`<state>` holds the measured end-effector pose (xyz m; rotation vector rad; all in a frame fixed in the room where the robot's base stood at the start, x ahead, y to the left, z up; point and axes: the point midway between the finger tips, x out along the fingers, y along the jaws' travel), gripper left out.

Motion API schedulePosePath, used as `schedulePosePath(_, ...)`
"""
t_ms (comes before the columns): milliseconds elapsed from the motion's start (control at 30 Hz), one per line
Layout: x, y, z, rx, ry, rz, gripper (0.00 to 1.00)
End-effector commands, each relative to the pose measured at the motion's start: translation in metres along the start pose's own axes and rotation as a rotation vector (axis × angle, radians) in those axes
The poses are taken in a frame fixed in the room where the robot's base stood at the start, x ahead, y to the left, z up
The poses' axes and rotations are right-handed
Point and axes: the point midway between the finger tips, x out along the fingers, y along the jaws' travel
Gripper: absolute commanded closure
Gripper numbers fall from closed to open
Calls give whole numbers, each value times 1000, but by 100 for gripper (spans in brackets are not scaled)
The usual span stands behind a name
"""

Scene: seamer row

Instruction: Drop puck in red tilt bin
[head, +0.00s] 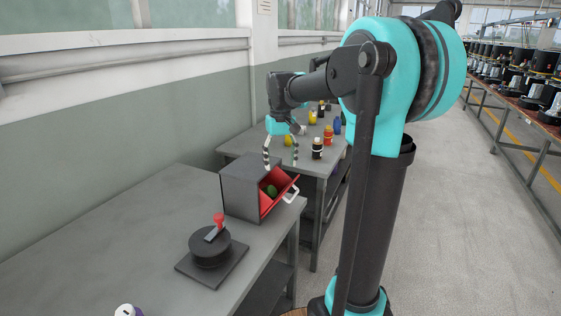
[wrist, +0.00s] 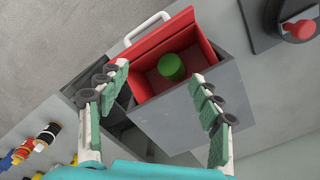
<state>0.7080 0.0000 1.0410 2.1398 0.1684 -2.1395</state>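The red tilt bin (head: 279,190) is tipped open at the front of a grey housing (head: 240,187) on the near table. A white handle (wrist: 147,28) is on the bin's front edge. My gripper (head: 281,165) is above the housing, with its fingers spread wide. In the wrist view my gripper (wrist: 160,95) is open and empty, its fingers on either side of the bin opening. Contact with the housing cannot be told.
A black round fixture with a red knob (head: 218,220) stands on the near table. The grey floor at right is clear.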

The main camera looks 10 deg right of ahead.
Motion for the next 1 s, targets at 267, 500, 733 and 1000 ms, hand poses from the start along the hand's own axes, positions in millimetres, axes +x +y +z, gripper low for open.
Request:
schedulePosePath(267, -2, 0, 0, 0, 0, 0, 34)
schedulePosePath(500, -32, 0, 0, 0, 0, 0, 34)
schedulePosePath(733, -79, 0, 0, 0, 0, 0, 34)
schedulePosePath(1000, -114, 0, 0, 0, 0, 0, 34)
